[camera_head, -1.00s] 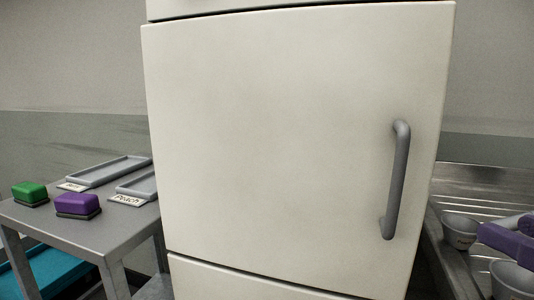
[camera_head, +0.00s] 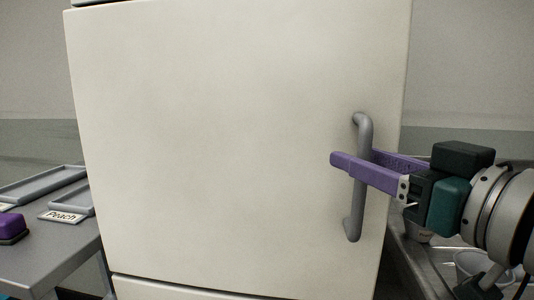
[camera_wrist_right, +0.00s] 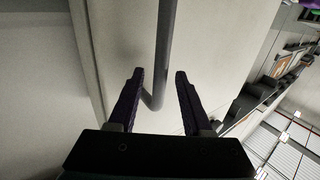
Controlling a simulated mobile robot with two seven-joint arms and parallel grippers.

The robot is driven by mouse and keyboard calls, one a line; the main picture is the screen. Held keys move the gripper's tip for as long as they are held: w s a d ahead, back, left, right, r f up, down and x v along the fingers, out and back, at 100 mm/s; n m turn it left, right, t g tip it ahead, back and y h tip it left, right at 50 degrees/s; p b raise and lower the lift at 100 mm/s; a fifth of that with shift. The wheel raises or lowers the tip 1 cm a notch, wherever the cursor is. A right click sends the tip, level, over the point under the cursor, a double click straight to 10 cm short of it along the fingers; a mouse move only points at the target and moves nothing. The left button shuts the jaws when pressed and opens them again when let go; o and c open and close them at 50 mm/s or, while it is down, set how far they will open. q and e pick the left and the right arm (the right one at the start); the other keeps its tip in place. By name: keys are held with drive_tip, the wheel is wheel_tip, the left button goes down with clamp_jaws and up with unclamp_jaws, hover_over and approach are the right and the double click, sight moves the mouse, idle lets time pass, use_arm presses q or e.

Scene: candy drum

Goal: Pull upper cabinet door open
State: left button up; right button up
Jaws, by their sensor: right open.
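The upper cabinet door (camera_head: 220,130) is a large cream panel and appears closed. Its grey vertical bar handle (camera_head: 360,190) is near the door's right edge. My right gripper (camera_head: 352,157) comes in from the right with its purple fingers open around the handle, one finger on the near side and one behind it. In the right wrist view the handle (camera_wrist_right: 166,50) runs between the two fingers of the right gripper (camera_wrist_right: 158,75), with a gap on both sides. My left gripper is not in view.
A grey table (camera_head: 50,258) with trays (camera_head: 40,186), a "Peach" label (camera_head: 62,216) and a purple block (camera_head: 12,227) stands at the left. A metal sink counter (camera_head: 410,255) with a cup (camera_head: 478,265) is at the right, below my right arm.

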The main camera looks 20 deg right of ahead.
drive_tip(key=shift+w, duration=0.3)
drive_tip(key=shift+c, duration=0.4)
clamp_jaws()
idle(0.9)
